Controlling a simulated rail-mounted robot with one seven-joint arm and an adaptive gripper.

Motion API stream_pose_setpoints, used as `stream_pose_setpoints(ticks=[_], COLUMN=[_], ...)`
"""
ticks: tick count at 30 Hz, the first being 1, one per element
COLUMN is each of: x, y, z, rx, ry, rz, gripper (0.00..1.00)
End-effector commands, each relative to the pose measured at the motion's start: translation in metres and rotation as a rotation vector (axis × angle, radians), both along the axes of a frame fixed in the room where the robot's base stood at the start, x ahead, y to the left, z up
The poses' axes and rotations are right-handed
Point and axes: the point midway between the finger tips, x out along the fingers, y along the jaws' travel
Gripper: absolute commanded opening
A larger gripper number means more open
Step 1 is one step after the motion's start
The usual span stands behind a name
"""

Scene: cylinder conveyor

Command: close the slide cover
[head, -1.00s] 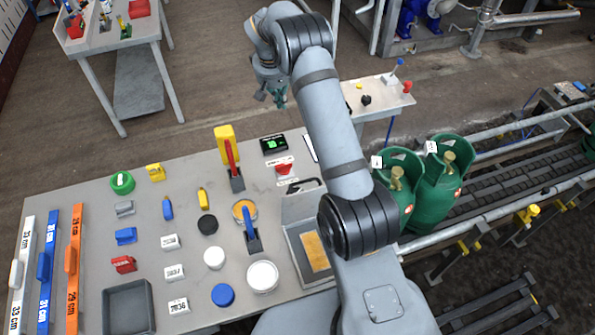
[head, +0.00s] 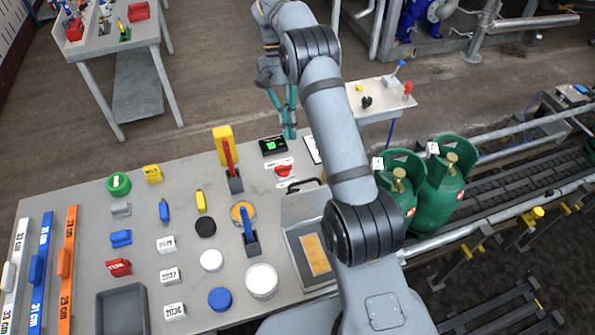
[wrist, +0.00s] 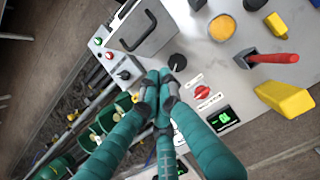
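The grey metal box stands on the right part of the workbench, with its rim (head: 292,250) showing in the head view. Its grey slide cover (head: 300,207) with a black handle (head: 307,184) lies over the far part. The near part is open and shows a tan panel (head: 317,254) inside. My arm hides the box's right side. In the wrist view, the cover (wrist: 158,40) and handle (wrist: 137,30) are ahead of my fingers.
A red switch (wrist: 202,92), a green-lit display (wrist: 222,119) and a black knob (wrist: 177,62) are near the box. Red- and blue-handled levers (head: 229,160) (head: 248,228) stand to its left. Green gas cylinders (head: 440,185) stand on the conveyor to the right.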

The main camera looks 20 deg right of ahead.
Motion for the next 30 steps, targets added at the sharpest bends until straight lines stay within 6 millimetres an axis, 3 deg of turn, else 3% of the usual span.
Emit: stream_pose_setpoints(ticks=[1,9,20,30], x=[-0.005,-0.029,-0.061,-0.065], y=[0.0,0.0,0.0,0.0], z=[-0.014,-0.06,-0.069,-0.072], rx=[0.001,0.0,0.0,0.0], ry=[0.003,0.004,0.0,-0.002], rz=[0.0,-0.002,-0.003,-0.003], gripper=[0.0,0.0,0.0,0.0])
